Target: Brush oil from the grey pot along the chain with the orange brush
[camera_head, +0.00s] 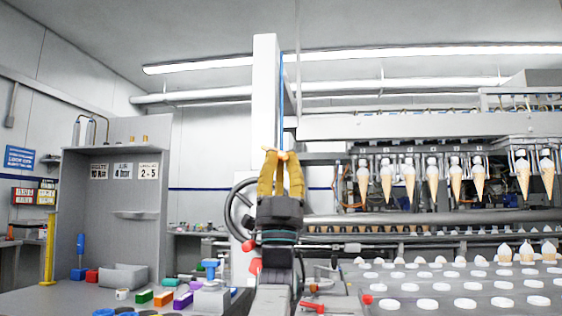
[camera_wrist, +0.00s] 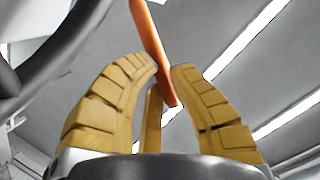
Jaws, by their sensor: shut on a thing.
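My gripper (camera_head: 281,160) points up in the middle of the head view, its yellow fingers closed in at the tips. In the wrist view, my gripper (camera_wrist: 165,75) is shut on the orange brush (camera_wrist: 153,45), whose orange handle runs up out of the top of the picture. Only a small orange part of the brush (camera_head: 281,154) shows at the fingertips in the head view; its bristles cannot be made out. I cannot pick out the grey pot for certain among the small bench items. The chain cannot be clearly told from the machine's other parts.
A machine with hanging cones (camera_head: 409,180) and a tray of white round holders (camera_head: 455,287) fills the right. A dark handwheel (camera_head: 235,205) stands close left of my gripper. The left bench holds a grey bin (camera_head: 124,278) and coloured blocks (camera_head: 163,298).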

